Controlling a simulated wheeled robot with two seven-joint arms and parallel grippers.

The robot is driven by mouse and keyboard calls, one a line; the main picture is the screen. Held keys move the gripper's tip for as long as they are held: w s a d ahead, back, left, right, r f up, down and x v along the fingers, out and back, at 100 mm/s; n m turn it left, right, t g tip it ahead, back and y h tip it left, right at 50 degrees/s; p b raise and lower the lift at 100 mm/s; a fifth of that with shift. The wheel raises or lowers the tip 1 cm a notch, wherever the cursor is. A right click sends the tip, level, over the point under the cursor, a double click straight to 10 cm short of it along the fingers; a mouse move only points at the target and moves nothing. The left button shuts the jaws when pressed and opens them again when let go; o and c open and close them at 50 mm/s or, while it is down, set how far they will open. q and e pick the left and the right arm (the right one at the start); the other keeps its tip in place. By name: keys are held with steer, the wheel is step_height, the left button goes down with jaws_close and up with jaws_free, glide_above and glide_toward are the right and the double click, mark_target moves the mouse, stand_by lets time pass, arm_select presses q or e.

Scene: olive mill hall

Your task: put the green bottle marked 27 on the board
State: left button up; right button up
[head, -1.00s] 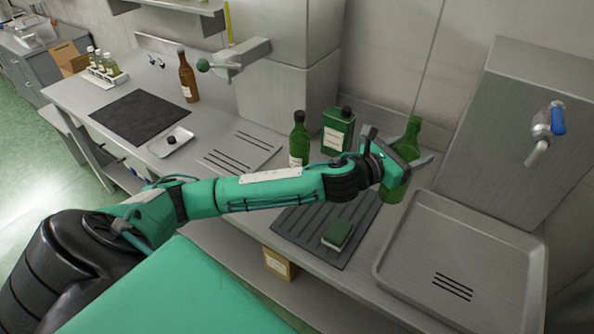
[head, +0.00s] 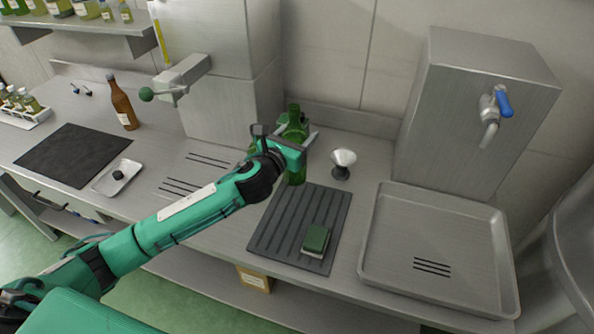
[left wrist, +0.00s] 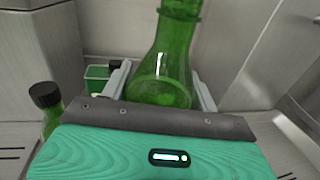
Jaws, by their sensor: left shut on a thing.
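My left gripper (head: 296,140) is shut around a green glass bottle (head: 297,177), which stands about upright behind the ribbed dark mat; I cannot tell whether its base touches the counter. In the left wrist view the bottle (left wrist: 160,75) rises between the fingers, its top out of frame. No number mark is readable on it. Another green bottle with a black cap (left wrist: 47,105) is beside the gripper at left in that view; my arm mostly hides it in the head view. A flat dark board (head: 75,153) lies bare at the left of the counter.
The ribbed mat (head: 275,226) bears a green sponge (head: 317,238). A funnel (head: 343,158), a steel tray (head: 368,255) and a tap (head: 492,115) are at right. A brown bottle (head: 122,102) and a small dish (head: 128,172) are near the board. A green tin (left wrist: 97,72) stands behind.

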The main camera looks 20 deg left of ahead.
arm_select(q)
step_height(320, 180, down, 7)
steer(key=shift+f, duration=0.15)
step_height(320, 180, down, 4)
steer(key=shift+r, duration=0.25)
steer(key=shift+f, duration=0.5)
arm_select(e)
steer(key=shift+a+f, duration=0.2)
steer(key=shift+a, duration=0.3)
arm_select(q)
steer(key=shift+b, duration=0.3)
arm_select(e)
steer(key=shift+d, duration=0.2)
arm_select(q)
steer(key=shift+f, duration=0.2)
steer(key=o, duration=1.6)
steer(key=shift+c, duration=0.2)
arm_select(e)
steer(key=shift+d+f, duration=0.1)
steer(key=shift+d, duration=0.1)
